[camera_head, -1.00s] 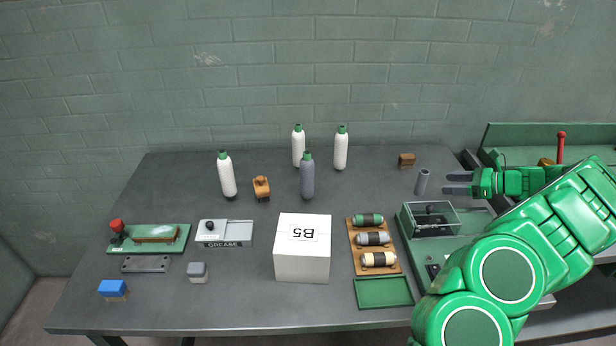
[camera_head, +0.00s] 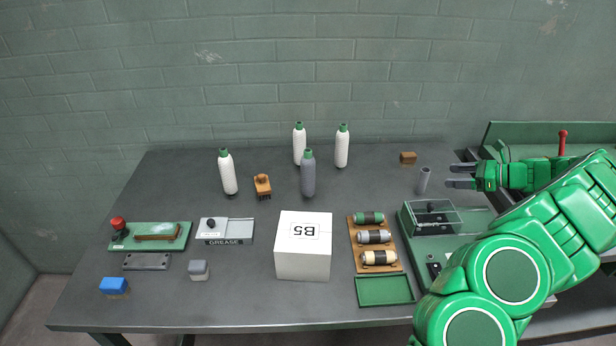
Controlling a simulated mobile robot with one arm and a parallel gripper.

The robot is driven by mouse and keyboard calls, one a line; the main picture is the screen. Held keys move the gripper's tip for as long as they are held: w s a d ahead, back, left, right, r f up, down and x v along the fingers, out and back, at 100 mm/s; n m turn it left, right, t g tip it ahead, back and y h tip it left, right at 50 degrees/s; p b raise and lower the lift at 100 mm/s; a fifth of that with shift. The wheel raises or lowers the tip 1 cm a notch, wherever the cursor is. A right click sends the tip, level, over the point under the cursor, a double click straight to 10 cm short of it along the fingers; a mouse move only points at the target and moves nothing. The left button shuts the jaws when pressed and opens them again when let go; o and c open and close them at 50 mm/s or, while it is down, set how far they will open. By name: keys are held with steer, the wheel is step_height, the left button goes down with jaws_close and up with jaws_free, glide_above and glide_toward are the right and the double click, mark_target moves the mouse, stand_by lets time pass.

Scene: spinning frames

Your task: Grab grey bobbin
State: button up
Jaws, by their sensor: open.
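A tall grey bobbin (camera_head: 308,178) with a green top stands upright near the middle of the table. White bobbins with green tops stand around it: one on the left (camera_head: 228,174), one behind (camera_head: 299,145) and one at the back right (camera_head: 342,148). A shorter grey spool with a dark band (camera_head: 373,237) lies on a wooden rack between a green and a cream one. My gripper (camera_head: 461,176) is open and empty at the table's right side, far right of the tall grey bobbin. Its fingers point left, beside a small grey cylinder (camera_head: 423,180).
A white box marked B5 (camera_head: 303,263) stands in front of the tall grey bobbin. An orange-brown brush (camera_head: 262,186) is to its left. A clear-walled green fixture (camera_head: 432,222) sits below my gripper. The table between bobbin and cylinder is clear.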

step_height(320, 180, up, 7)
steer(key=n+g+y, duration=0.2)
steer(key=n+g, duration=0.2)
steer(key=g, duration=0.1)
glide_toward(303, 172)
step_height(303, 172, up, 2)
steer(key=w+a, duration=0.2)
steer(key=shift+w+a+f, duration=0.3)
steer(key=shift+a+f, duration=0.85)
steer(key=shift+f, duration=0.1)
steer(key=shift+w+a+f, duration=0.3)
steer(key=shift+a+f, duration=0.9)
steer(key=shift+w+a+f, duration=0.3)
steer(key=shift+a+f, duration=0.85)
steer(key=shift+f, duration=0.1)
steer(key=shift+c, duration=0.3)
steer(key=c, duration=1)
